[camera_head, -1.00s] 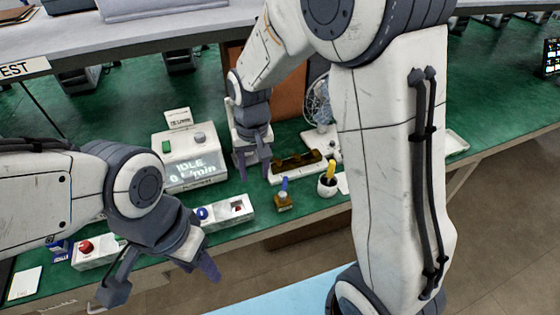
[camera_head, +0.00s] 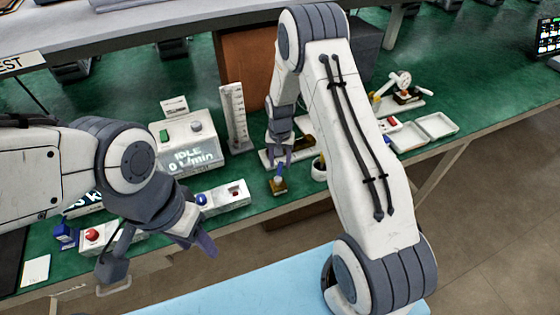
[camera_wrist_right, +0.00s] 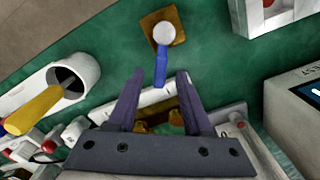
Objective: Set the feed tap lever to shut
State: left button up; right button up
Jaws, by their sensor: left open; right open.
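The feed tap (camera_head: 280,186) is a small brass block near the bench's front edge, with a blue lever (camera_head: 279,170) standing up from it. In the right wrist view the tap (camera_wrist_right: 176,28) shows a white round top, and the blue lever (camera_wrist_right: 161,65) points toward my gripper. My right gripper (camera_head: 279,155) is open just behind the tap. In the wrist view its fingertips (camera_wrist_right: 158,77) appear on either side of the lever's end; whether they touch it cannot be told. My left gripper (camera_head: 160,255) is open and empty at the front left.
A switch box (camera_head: 222,198) is left of the tap. A white cup with a yellow handle (camera_wrist_right: 38,110) is close on the other side. White trays (camera_head: 437,126) are at right.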

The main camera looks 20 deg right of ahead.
jog(key=shift+f, duration=0.65)
grip_shut()
dwell(1.0)
